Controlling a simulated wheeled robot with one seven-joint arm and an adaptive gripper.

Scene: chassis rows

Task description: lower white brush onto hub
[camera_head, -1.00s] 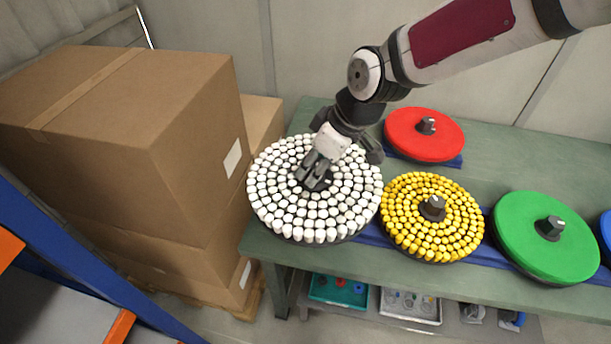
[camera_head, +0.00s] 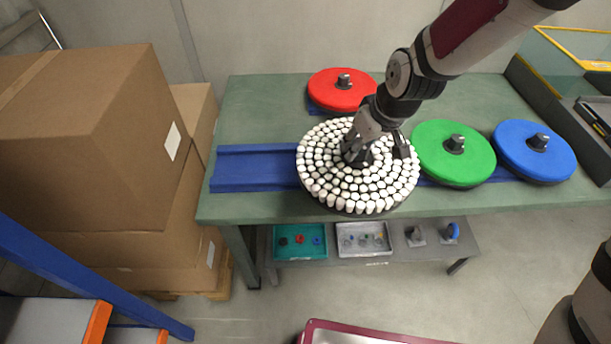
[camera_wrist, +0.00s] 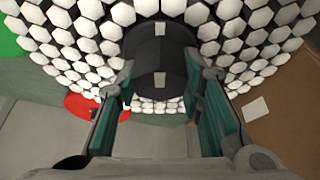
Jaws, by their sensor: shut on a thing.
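The white brush (camera_head: 335,182), a round disc of white bristle tufts, is held flat over the front part of the green bench, left of the green disc (camera_head: 453,154). My gripper (camera_head: 357,152) is shut on the dark knob at its centre. In the wrist view, my gripper (camera_wrist: 160,85) has a finger on each side of the dark knob (camera_wrist: 160,60), with white tufts of the brush (camera_wrist: 88,28) around it. What lies under the brush is hidden, including any hub. I cannot tell whether the brush touches anything below. The yellow brush does not show.
A blue rail (camera_head: 252,168) runs along the bench (camera_head: 255,110), bare at left. A red disc (camera_head: 342,90) lies behind the white brush. A blue disc (camera_head: 534,152) is at right. Cardboard boxes (camera_head: 95,150) stand left. A lower shelf holds a teal tray (camera_head: 300,253) and a grey tray (camera_head: 363,250).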

